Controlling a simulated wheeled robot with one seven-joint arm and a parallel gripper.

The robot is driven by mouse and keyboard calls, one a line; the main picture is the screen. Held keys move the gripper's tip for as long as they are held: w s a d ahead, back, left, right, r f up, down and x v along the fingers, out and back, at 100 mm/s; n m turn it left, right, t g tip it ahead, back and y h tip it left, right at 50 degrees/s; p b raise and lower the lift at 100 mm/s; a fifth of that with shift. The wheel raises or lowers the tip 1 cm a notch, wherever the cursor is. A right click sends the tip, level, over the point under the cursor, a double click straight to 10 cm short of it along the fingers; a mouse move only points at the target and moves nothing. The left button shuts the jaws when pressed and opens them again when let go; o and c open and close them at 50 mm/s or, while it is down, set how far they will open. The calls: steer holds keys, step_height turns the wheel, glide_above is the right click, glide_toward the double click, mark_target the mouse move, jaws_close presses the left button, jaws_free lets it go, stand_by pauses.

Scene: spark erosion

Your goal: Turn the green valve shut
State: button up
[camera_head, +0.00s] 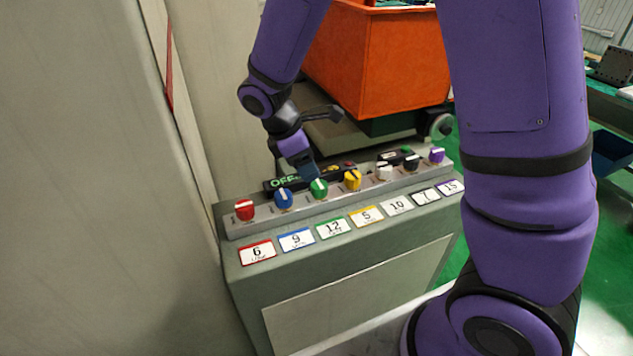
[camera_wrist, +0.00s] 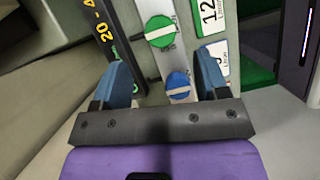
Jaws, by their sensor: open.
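The green valve (camera_head: 319,188) is a round knob with a white bar, on a grey manifold strip on top of the cabinet. In the wrist view the green valve (camera_wrist: 160,31) lies beyond the fingertips, with its bar crosswise to the strip. My gripper (camera_head: 309,176) is close behind and above it in the head view. In the wrist view my gripper (camera_wrist: 166,62) is open, its two blue fingers apart and nothing held. The blue valve (camera_wrist: 178,86) shows between the fingers, nearer to the palm. I cannot tell if a finger touches anything.
A red valve (camera_head: 244,210), a yellow valve (camera_head: 352,180) and several other knobs share the strip. Numbered labels, such as the 12 label (camera_head: 332,228), lie in front. A black OFF panel (camera_head: 283,182) is behind. An orange bin (camera_head: 375,60) stands further back.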

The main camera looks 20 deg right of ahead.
mark_target(319, 184)
steer(key=x, duration=0.7)
steer(key=shift+d+f, duration=0.1)
steer(key=shift+f, duration=0.15)
steer(key=c, duration=0.9)
